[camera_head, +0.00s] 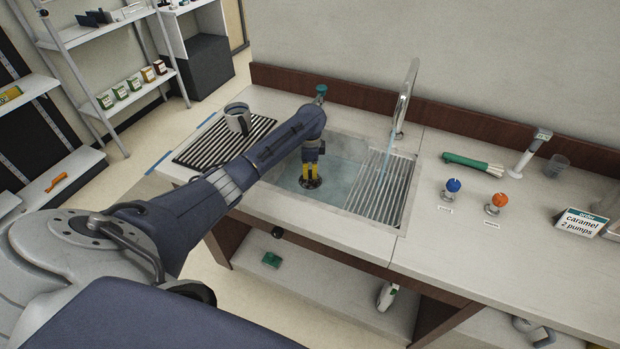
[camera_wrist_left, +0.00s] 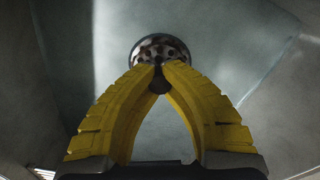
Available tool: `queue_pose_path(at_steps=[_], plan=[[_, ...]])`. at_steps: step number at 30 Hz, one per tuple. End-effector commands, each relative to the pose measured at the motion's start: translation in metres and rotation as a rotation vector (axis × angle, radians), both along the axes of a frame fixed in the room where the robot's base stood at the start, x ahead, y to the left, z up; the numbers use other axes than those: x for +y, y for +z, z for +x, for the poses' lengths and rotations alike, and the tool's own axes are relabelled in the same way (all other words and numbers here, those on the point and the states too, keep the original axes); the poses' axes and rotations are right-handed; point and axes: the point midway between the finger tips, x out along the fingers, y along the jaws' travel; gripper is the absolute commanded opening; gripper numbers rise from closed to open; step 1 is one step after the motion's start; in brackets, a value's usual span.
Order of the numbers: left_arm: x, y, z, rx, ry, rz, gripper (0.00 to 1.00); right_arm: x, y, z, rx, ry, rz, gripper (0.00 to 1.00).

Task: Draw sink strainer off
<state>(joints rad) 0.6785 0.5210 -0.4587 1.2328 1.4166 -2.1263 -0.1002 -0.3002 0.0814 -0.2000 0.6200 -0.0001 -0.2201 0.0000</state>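The sink strainer (camera_wrist_left: 160,48) is a round metal disc with holes and a dark knob, at the drain in the bottom of the sink basin (camera_head: 345,149). In the head view the strainer (camera_head: 311,184) shows as a dark disc under my fingers. My left gripper (camera_head: 311,179) reaches down into the basin. In the left wrist view its yellow fingers (camera_wrist_left: 160,66) converge with the dark knob between them near the tips, so it looks shut on the knob. Whether the strainer is clear of the drain cannot be told. My right gripper is not in view.
Water runs from the tap (camera_head: 405,95) by a slatted drainer (camera_head: 381,188). A black rack (camera_head: 213,146) with a metal jug (camera_head: 238,117) is left of the basin. Blue (camera_head: 453,186) and orange (camera_head: 499,200) knobs stand on the counter at right, with free room in front.

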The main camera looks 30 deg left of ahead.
Motion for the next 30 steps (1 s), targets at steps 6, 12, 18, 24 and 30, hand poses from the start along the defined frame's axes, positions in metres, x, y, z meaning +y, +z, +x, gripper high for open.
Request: queue_pose_path(at_steps=[6,12,18,24,30], plan=[[0.0,0.004,0.0,0.0,0.0,0.0,0.0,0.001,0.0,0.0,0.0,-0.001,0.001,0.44],[0.0,0.009,0.001,-0.002,0.0,0.0,0.0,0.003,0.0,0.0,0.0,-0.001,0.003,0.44],[0.001,0.022,0.001,-0.002,0.0,0.0,0.0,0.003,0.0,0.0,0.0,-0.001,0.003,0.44],[0.0,0.035,0.001,-0.001,-0.001,0.001,0.0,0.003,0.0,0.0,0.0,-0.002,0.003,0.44],[0.0,0.048,0.001,-0.002,-0.001,0.0,0.0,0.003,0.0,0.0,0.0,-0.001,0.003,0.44]])
